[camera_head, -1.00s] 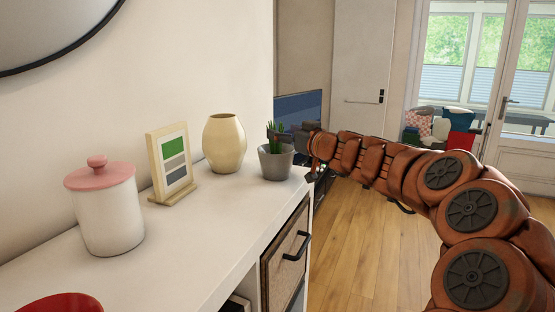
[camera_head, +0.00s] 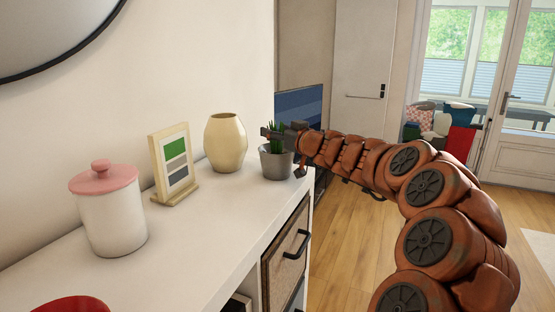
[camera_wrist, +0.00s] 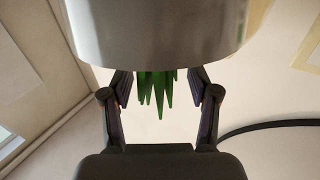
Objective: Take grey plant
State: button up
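The grey plant is a grey pot (camera_head: 276,163) with spiky green leaves, standing upright near the far right end of the white cabinet top. My gripper (camera_head: 270,132) is at leaf height there, just above the pot rim, and partly covers the leaves. In the wrist view the grey pot (camera_wrist: 155,30) fills the top and its green leaves (camera_wrist: 157,90) point down. My gripper (camera_wrist: 160,82) is open there, with one finger on each side of the leaves. The pot hides the fingertips, so I cannot tell whether they touch the plant.
A cream vase (camera_head: 226,143) stands just left of the plant. A picture frame (camera_head: 173,165) and a white jar with a pink lid (camera_head: 110,210) stand further left. A red object (camera_head: 70,305) is at the near edge. The cabinet (camera_head: 225,250) has some bare top in front.

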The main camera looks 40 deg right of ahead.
grip_shut()
jog(key=shift+r, duration=0.15)
dwell(0.6)
